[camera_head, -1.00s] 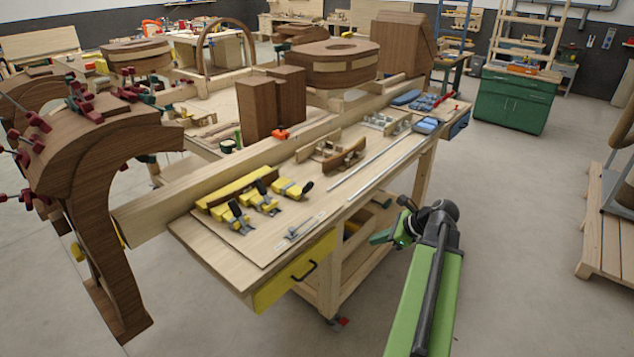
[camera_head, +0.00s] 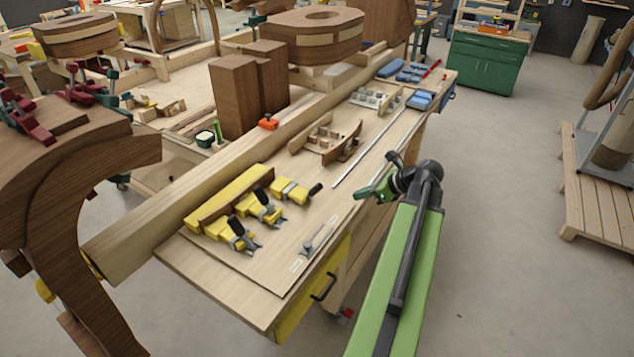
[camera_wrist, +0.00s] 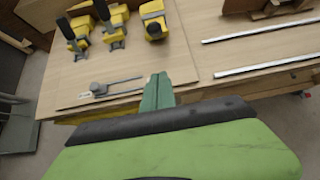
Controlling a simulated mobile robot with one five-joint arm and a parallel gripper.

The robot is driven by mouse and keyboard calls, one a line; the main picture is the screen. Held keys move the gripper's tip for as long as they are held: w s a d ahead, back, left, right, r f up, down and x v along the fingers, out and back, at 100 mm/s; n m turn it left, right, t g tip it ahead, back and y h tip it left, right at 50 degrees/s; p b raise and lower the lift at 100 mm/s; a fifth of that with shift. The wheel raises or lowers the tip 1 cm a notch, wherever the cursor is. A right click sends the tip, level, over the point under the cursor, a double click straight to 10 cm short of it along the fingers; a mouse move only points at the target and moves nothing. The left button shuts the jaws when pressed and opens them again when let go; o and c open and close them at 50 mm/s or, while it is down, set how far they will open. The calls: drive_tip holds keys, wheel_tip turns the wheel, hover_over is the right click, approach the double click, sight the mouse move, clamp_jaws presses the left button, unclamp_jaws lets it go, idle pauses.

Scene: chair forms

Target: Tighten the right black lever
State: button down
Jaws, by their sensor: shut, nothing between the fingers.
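Several yellow clamps sit in a row on a pale board on the workbench (camera_head: 215,268). The right black lever (camera_head: 315,189) sticks out to the right from the rightmost yellow clamp (camera_head: 290,190). In the wrist view this lever (camera_wrist: 154,29) shows end-on at the top, below its yellow body (camera_wrist: 153,10). Two other black levers, the left one (camera_head: 236,225) and the middle one (camera_head: 262,196), tilt upward. My green gripper (camera_head: 365,193) is shut and empty, right of the right lever and apart from it. Its tips (camera_wrist: 158,88) show in the wrist view.
A small metal tool (camera_head: 314,240) lies near the board's front edge. A long metal rod (camera_head: 365,155) and a brown wooden piece (camera_head: 342,145) lie beyond. A large curved wooden form (camera_head: 60,190) stands at left. The floor on the right is clear up to a pallet.

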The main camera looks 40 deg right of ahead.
sight(313, 192)
drive_tip(key=b+x, duration=0.7)
drive_tip(key=x, duration=0.4)
drive_tip(key=shift+w+f, duration=0.1)
drive_tip(key=shift+f, duration=0.05)
drive_tip(key=w+r+p, duration=0.2)
drive_tip(key=r, duration=0.1)
drive_tip(key=shift+a, duration=0.2)
drive_tip(key=shift+w+a+r+p, duration=0.1)
drive_tip(key=shift+w+a+p, duration=0.05)
drive_tip(key=shift+w+p, duration=0.2)
